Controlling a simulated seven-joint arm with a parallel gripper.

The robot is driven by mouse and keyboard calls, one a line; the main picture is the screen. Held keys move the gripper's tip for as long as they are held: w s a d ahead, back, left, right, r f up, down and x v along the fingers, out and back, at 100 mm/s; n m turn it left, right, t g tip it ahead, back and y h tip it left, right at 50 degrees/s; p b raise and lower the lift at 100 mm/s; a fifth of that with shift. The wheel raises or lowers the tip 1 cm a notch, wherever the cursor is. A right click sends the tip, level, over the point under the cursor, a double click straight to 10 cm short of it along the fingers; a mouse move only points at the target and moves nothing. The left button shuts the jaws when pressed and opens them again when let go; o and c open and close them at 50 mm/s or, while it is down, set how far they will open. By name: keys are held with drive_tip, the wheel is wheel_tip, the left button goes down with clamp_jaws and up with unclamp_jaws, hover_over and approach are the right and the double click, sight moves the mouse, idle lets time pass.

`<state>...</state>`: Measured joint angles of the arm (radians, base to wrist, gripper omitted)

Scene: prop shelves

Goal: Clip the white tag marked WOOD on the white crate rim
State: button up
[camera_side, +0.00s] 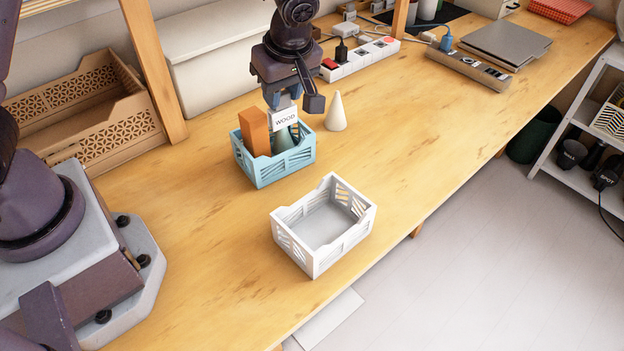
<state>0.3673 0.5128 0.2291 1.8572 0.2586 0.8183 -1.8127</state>
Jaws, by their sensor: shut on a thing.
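My gripper (285,103) is shut on the white tag marked WOOD (285,119). It holds the tag upright above the blue crate (290,163), with the lettering facing the camera. I cannot tell whether the tag touches the blue crate or the things in it. The white crate (328,248) stands upright and empty on the table, to the right of the blue crate and nearer the camera. No tag shows on its visible rim.
The blue crate holds an orange-brown block (254,131) and a dark green cone (285,140). A cream cone (336,112) stands just right of it. A power strip (360,58) and a brown crate (95,115) lie farther back. The table right of the white crate is clear.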

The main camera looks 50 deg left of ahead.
drive_tip(key=s+d+n, duration=0.1)
drive_tip(key=s+d, duration=0.1)
drive_tip(key=d, duration=0.9)
drive_tip(key=s+d, duration=0.3)
drive_tip(key=d, duration=0.7)
wheel_tip(320, 180, down, 6)
drive_tip(key=shift+w, duration=0.3)
drive_tip(key=shift+f, duration=2.05)
idle(3.3)
